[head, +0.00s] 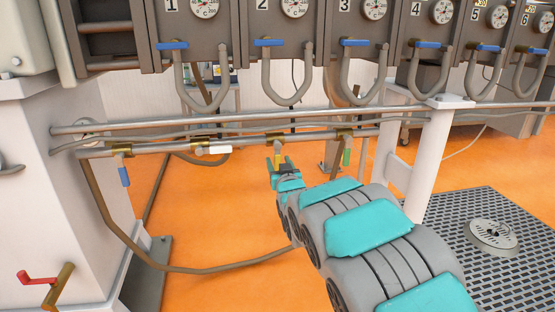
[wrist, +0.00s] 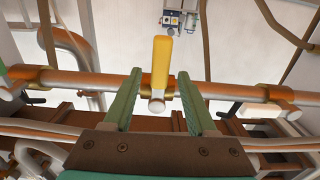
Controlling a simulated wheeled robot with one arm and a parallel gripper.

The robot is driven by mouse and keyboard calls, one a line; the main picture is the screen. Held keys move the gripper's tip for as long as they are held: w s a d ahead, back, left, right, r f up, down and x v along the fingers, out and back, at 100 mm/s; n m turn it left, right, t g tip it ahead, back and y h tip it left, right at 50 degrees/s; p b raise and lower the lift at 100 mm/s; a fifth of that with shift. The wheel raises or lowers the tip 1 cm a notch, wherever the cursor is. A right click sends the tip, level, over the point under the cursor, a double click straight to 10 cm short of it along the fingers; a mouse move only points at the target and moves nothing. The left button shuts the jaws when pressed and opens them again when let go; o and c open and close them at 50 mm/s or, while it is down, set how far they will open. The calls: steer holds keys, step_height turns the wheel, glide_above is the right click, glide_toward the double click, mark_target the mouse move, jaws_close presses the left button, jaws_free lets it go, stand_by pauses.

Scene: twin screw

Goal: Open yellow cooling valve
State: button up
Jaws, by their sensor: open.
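The yellow valve handle (head: 277,155) hangs down from a brass fitting on the lower horizontal pipe (head: 245,142) in the head view. In the wrist view the yellow handle (wrist: 161,62) stands upright in the picture, crosswise to the pipe (wrist: 85,82). My gripper (head: 279,163) is just in front of and below the fitting. In the wrist view my gripper (wrist: 160,76) is open, with one green finger on each side of the handle. Gaps show between the handle and both fingers.
On the same pipe are a blue handle (head: 124,177) hanging down, a white handle (head: 216,150) lying along the pipe, and a green handle (head: 347,157) hanging close right of my gripper. A hose (head: 200,270) loops below. A white post (head: 432,160) stands at right.

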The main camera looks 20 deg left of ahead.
steer(key=shift+x, duration=1.25)
jaws_close()
stand_by(0.5)
